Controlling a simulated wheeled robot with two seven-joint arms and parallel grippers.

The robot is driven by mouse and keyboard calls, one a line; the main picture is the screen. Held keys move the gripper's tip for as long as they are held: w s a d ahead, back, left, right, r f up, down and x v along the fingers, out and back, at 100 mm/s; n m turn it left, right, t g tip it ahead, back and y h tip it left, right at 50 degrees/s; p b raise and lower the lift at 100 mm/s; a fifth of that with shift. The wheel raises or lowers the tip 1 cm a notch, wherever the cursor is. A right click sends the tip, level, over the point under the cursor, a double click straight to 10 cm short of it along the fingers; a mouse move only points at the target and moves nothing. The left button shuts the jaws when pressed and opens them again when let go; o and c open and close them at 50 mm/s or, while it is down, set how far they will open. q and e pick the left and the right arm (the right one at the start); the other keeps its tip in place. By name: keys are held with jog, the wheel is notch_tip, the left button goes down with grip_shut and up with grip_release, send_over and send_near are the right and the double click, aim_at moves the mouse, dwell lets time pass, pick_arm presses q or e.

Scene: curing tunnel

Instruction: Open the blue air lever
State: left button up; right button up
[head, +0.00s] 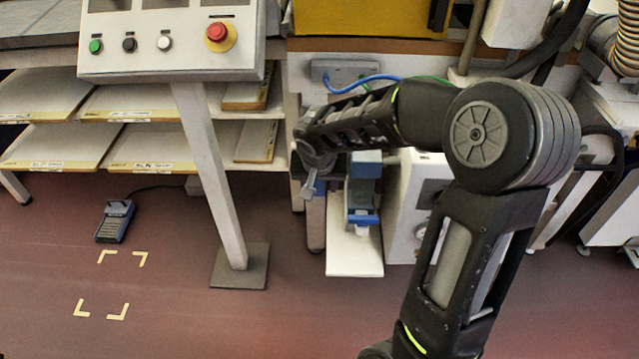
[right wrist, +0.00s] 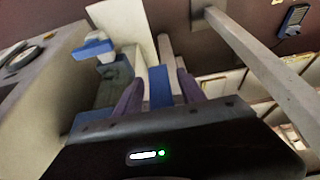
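My right arm reaches across the head view, and its gripper (head: 312,182) points down in front of the bench, left of a grey-blue and white fixture (head: 361,190). In the right wrist view, a blue bar, apparently the air lever (right wrist: 160,86), shows between the two fingers of my right gripper (right wrist: 161,82). The fingers stand apart, one on each side of the bar. Whether they press on it or leave a small gap cannot be told. In the head view the lever is mostly hidden by the gripper. My left gripper is not in view.
A blue handle (head: 362,219) on the fixture also shows in the right wrist view (right wrist: 92,48). A white machine box (head: 410,205) stands to the right. A control panel (head: 170,42) on a post (head: 210,160) stands left. A foot pedal (head: 116,221) lies on open floor.

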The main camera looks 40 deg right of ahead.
grip_shut()
dwell(1.2)
